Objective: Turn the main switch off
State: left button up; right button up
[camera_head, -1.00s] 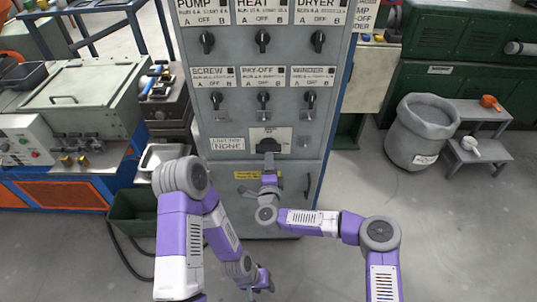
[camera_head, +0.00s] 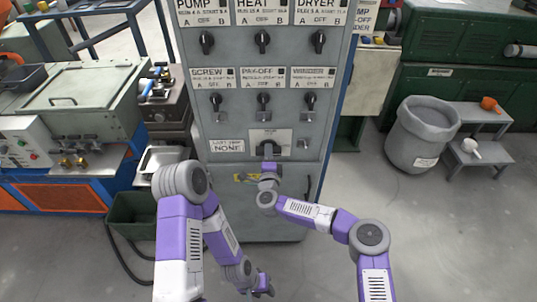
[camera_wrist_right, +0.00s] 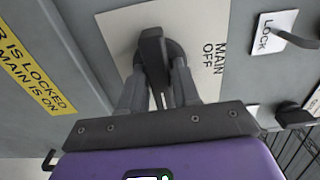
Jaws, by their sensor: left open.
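The main switch is a dark knob with a raised bar handle on a pale plate (camera_head: 284,135), low on the grey cabinet. In the right wrist view the handle (camera_wrist_right: 152,50) stands near its plate's printed words "MAIN OFF". My right gripper (camera_head: 269,152) is at the switch. In the wrist view its two fingers (camera_wrist_right: 158,85) reach to either side of the handle; whether they press on it is unclear. The fingertips are partly lost against the dark knob. My left gripper (camera_head: 262,288) is open and empty, low in front of the cabinet.
Several dark knobs (camera_head: 263,41) sit in two rows above the main switch. A lock tag (camera_wrist_right: 272,32) with a small lever is beside it, and a yellow label (camera_wrist_right: 30,70) is on the other side. A grey bin (camera_head: 420,135) stands right. Floor between is clear.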

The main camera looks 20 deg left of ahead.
grip_shut()
jog(key=shift+n, duration=0.4)
jog(key=shift+r+n, duration=0.15)
jog(key=shift+n, duration=0.95)
jog(key=n, duration=0.3)
jog(key=shift+n+p, duration=0.3)
jog(key=n+b, duration=0.1)
jog(key=n, duration=0.4)
jog(key=n+b, duration=0.1)
jog(key=n, duration=0.5)
jog(key=shift+f+n, duration=0.2)
jog(key=shift+n, duration=0.1)
